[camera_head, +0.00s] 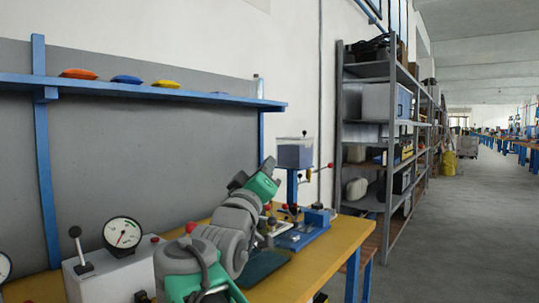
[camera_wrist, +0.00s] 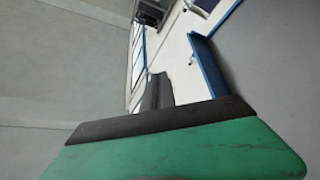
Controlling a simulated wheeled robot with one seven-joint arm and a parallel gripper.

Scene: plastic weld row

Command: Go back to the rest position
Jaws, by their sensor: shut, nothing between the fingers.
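My arm, grey and green, rises over the workbench in the head view, bent at its joints. My gripper (camera_wrist: 157,78) shows in the wrist view as dark fingers beyond a black edge and a green housing. The fingers are together with nothing between them. They point toward open air, with the white wall and ceiling behind. In the head view I cannot clearly make out the fingertips.
The yellow bench top (camera_head: 341,241) carries a blue press-like fixture (camera_head: 304,234) and a white gauge box (camera_head: 112,277) with a lever. A blue shelf (camera_head: 205,94) above holds several coloured bags. A grey rack (camera_head: 388,215) stands beyond; the floor at right is clear.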

